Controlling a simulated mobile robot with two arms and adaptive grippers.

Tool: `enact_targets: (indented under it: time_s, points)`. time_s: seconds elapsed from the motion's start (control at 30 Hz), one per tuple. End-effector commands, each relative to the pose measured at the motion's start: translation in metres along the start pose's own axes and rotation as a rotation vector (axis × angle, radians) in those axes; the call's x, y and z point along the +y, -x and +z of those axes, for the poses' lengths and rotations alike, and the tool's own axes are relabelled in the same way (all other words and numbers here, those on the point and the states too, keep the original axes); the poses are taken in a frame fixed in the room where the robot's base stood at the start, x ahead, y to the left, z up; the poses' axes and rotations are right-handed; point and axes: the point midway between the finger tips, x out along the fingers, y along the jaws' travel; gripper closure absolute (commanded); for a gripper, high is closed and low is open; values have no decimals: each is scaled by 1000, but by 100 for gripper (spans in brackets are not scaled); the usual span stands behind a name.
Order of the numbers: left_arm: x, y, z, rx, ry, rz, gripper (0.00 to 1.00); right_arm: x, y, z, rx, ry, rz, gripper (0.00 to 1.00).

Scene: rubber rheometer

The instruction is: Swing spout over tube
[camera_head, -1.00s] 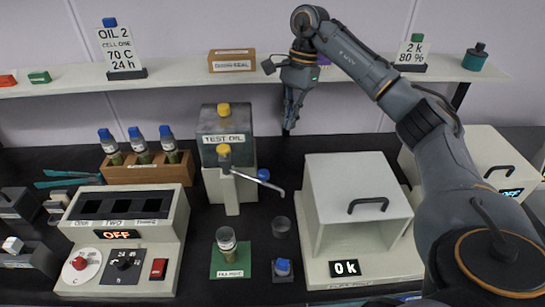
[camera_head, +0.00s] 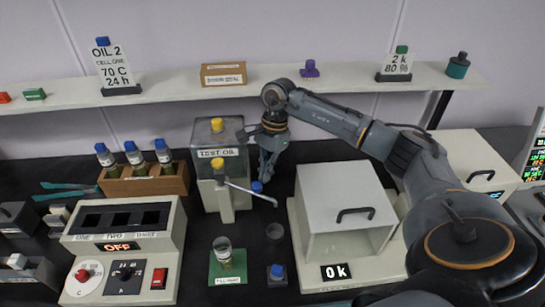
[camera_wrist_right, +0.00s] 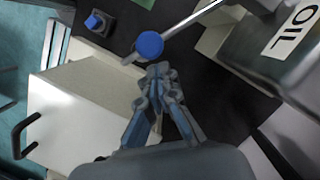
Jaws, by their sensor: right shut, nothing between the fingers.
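The test oil dispenser (camera_head: 218,153) stands at the back of the bench. Its thin metal spout (camera_head: 250,192) reaches out to the right and slightly forward. A blue knob (camera_head: 257,187) sits by the spout; it also shows in the right wrist view (camera_wrist_right: 149,45). The glass tube (camera_head: 224,254) stands upright on the green fill-point mat (camera_head: 228,280), left of the spout's tip. My right gripper (camera_head: 264,176) is shut and empty, just above and behind the blue knob. In the wrist view its fingertips (camera_wrist_right: 158,70) point at the knob; contact cannot be told. My left gripper is out of view.
A white box with a black handle (camera_head: 345,192) stands right of the spout. A wooden rack of blue-capped bottles (camera_head: 145,182) and a control unit (camera_head: 122,245) are to the left.

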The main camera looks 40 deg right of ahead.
Motion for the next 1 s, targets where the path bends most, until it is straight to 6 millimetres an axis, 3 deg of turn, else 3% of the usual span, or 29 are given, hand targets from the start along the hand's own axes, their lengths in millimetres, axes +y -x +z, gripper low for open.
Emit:
enact_targets:
  time_s: [1.0]
  points:
    - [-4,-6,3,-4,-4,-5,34,6,-5,13,1,-98,-25,100]
